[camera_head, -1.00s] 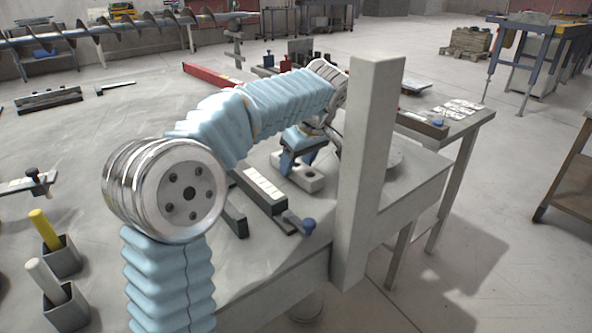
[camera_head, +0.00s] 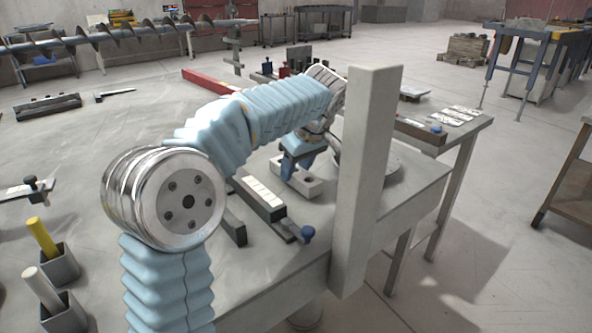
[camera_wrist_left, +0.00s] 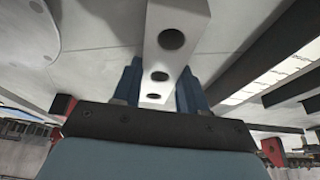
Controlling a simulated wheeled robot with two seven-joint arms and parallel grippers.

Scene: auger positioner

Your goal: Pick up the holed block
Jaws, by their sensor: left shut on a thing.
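The holed block (camera_head: 313,188) is a pale grey bar with round holes in its top, lying on the grey table in the head view. My left gripper (camera_head: 298,166) reaches down onto it with blue fingers, shut on it. In the left wrist view the holed block (camera_wrist_left: 172,38) runs between the two fingers of my left gripper (camera_wrist_left: 158,88), with several dark holes along the side facing the camera. I cannot tell whether the block is clear of the table. My right gripper is not in view.
A thick grey upright post (camera_head: 366,180) stands at the table's near right edge, close to my left arm. A dark rail with white marks (camera_head: 262,194) and a blue-knobbed lever (camera_head: 307,233) lie left of and in front of the block. A round grey plate (camera_head: 385,165) is behind the post.

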